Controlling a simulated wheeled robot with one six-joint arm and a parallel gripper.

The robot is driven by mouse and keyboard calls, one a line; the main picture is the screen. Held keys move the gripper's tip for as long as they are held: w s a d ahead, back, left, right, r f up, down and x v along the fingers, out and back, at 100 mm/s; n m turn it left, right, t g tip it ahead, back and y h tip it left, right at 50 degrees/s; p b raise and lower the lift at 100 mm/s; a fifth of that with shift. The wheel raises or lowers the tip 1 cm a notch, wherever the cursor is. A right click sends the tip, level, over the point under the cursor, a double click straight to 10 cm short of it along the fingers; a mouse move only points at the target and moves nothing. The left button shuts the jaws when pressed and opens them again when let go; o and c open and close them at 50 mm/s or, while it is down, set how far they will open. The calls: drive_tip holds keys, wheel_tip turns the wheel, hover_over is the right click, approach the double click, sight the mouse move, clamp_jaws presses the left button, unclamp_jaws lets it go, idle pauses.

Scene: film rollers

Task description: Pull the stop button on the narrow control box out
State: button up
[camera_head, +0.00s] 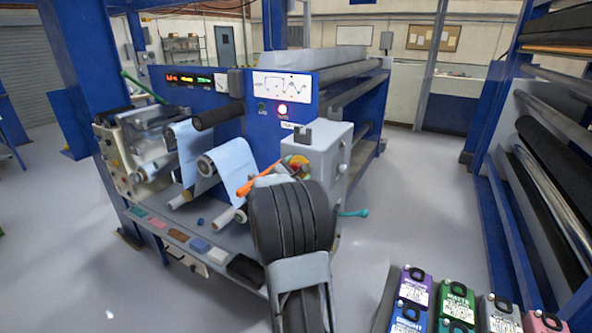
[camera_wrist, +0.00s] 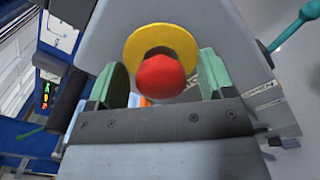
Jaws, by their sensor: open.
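The stop button (camera_wrist: 163,76) is a round red knob on a yellow disc (camera_wrist: 135,46), set on the grey control box (camera_wrist: 215,22). In the head view the grey box (camera_head: 330,150) stands at the front end of the blue machine, and the yellow disc shows only in part beside my arm. My gripper (camera_wrist: 160,82) is open in the wrist view, with one green-padded finger on each side of the red knob. Gaps show between the pads and the knob. In the head view my own arm hides most of the gripper and the button.
An orange handle (camera_head: 257,181) sticks out left of the box, and a teal-tipped lever (camera_head: 355,213) at its lower right. Film rolls (camera_head: 233,165) lie left of my arm. Open floor lies right of the machine.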

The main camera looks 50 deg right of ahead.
drive_tip(key=c, duration=1.3)
drive_tip(key=shift+o, duration=0.2)
drive_tip(key=shift+a+f+b, duration=0.15)
drive_tip(key=shift+a+b, duration=0.05)
drive_tip(key=shift+b, duration=0.4)
drive_tip(key=shift+s+a+b, duration=0.15)
drive_tip(key=shift+a+b, duration=0.25)
drive_tip(key=shift+b, duration=0.15)
